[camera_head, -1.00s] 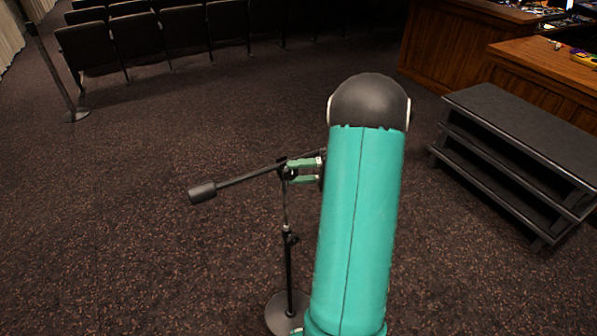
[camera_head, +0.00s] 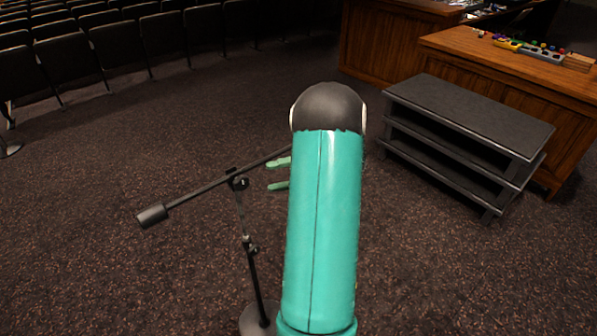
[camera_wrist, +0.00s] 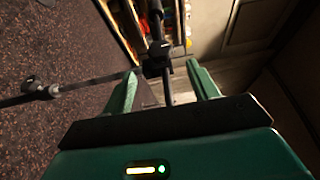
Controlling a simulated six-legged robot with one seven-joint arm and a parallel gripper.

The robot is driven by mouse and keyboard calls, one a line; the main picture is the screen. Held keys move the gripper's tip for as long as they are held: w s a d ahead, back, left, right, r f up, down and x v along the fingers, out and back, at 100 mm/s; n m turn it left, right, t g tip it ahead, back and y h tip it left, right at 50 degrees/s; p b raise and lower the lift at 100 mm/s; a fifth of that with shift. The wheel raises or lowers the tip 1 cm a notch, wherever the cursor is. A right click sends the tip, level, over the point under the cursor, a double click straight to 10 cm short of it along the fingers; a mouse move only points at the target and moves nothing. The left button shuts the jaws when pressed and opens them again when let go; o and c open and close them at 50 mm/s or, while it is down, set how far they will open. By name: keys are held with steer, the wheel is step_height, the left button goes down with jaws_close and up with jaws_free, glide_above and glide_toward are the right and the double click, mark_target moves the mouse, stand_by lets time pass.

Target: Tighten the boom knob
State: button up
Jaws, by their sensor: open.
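A black microphone stand (camera_head: 256,285) stands upright on the carpet. Its boom (camera_head: 200,191) slants across the top, with a dark counterweight (camera_head: 152,215) at the lower left end. The boom knob (camera_head: 239,183) is at the joint of boom and pole; its exact shape is too small to tell. In the wrist view the black joint (camera_wrist: 157,60) shows beyond and between my fingertips. My gripper (camera_head: 269,175) is open and empty, to the right of the joint with a visible gap. The wrist view also shows my gripper (camera_wrist: 161,70). My arm hides the boom's right end.
A black stepped unit (camera_head: 470,115) stands on the right, before a wooden desk (camera_head: 510,65) with colourful items on top. Rows of dark seats (camera_head: 110,45) line the back left. Carpet (camera_head: 90,180) around the stand is clear.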

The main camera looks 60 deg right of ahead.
steer(key=v, duration=0.6)
stand_by(0.6)
steer(key=w+a+r+n+g+h, duration=0.1)
steer(key=w+a+r+g, duration=0.15)
steer(key=a, duration=0.45)
steer(key=w+a+r+n+g+h, duration=0.1)
steer(key=w+a+r+g, duration=0.1)
steer(key=a+g, duration=0.3)
steer(key=w+a+r+n+g+h, duration=0.1)
steer(key=w+a+r+g, duration=0.1)
steer(key=a, duration=0.6)
steer(key=s+a+r+n+t+h, duration=0.2)
steer(key=s+a+h, duration=0.2)
steer(key=a, duration=0.5)
steer(key=s+a+r+n+t+h, duration=0.1)
steer(key=s+a+r+n+h, duration=0.1)
steer(key=a+h, duration=0.5)
steer(key=s+a, duration=0.1)
steer(key=a, duration=0.2)
steer(key=shift+s+n+t, duration=0.35)
steer(key=shift+s+n, duration=0.05)
